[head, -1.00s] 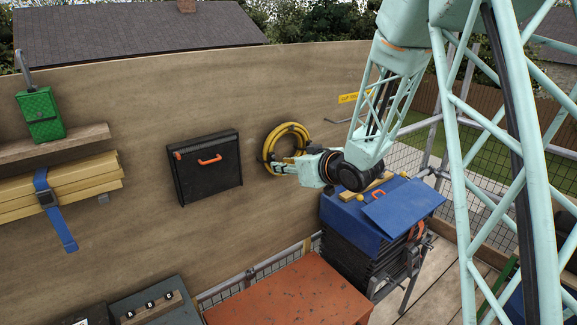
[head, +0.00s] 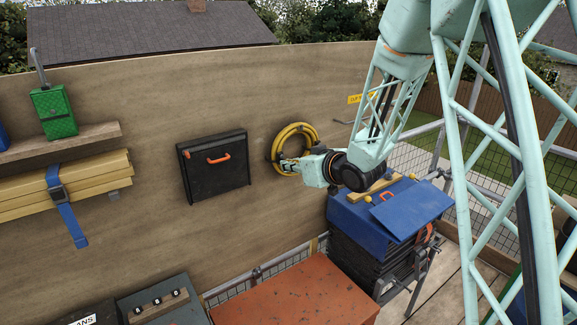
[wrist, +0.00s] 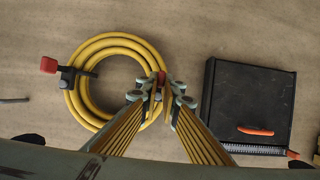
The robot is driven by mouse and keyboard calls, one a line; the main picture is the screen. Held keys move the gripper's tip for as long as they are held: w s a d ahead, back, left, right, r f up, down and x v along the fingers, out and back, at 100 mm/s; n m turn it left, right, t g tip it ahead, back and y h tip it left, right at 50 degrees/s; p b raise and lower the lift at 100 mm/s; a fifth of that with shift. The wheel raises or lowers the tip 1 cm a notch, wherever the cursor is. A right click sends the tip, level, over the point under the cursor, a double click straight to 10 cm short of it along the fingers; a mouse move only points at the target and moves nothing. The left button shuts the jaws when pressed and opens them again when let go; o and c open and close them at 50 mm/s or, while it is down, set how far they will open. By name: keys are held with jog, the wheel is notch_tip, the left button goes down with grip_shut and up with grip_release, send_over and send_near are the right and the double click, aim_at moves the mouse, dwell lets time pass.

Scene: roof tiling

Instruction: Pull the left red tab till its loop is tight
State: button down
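A yellow hose coil (head: 308,136) hangs on the plywood wall, and it fills the left middle of the wrist view (wrist: 85,91). In the wrist view, one red tab (wrist: 49,65) stands free on the coil's outer edge, next to a black loop (wrist: 68,79). A second red tab (wrist: 161,77) shows between my fingertips at the coil's other side, the left side in the head view. My gripper (wrist: 164,86) appears closed on this tab, with its fingers partly covering it. In the head view my gripper (head: 288,167) is at the coil's lower left; its tab is hidden there.
A black case (head: 215,170) with an orange handle hangs left of the coil. A blue cover (head: 350,213) lies over a dark stack at lower right. A rust-red tabletop (head: 300,295) stands below. Bare wall separates case and coil.

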jog(key=shift+s+d+b, duration=0.7)
jog(key=shift+s+d, duration=0.4)
jog(key=shift+s, duration=0.3)
dwell(0.4)
jog(key=c, duration=2.8)
grip_release()
jog(key=shift+o, duration=0.4)
jog(key=o, duration=0.4)
jog(key=shift+s+d, duration=0.1)
jog(key=shift+s, duration=0.05)
jog(key=shift+s+d+b, duration=0.4)
jog(key=shift+s+d, duration=0.45)
jog(key=shift+s, duration=0.3)
jog(key=shift+s+d+b, duration=0.35)
jog(key=shift+s+d, duration=0.5)
jog(key=shift+s, duration=0.25)
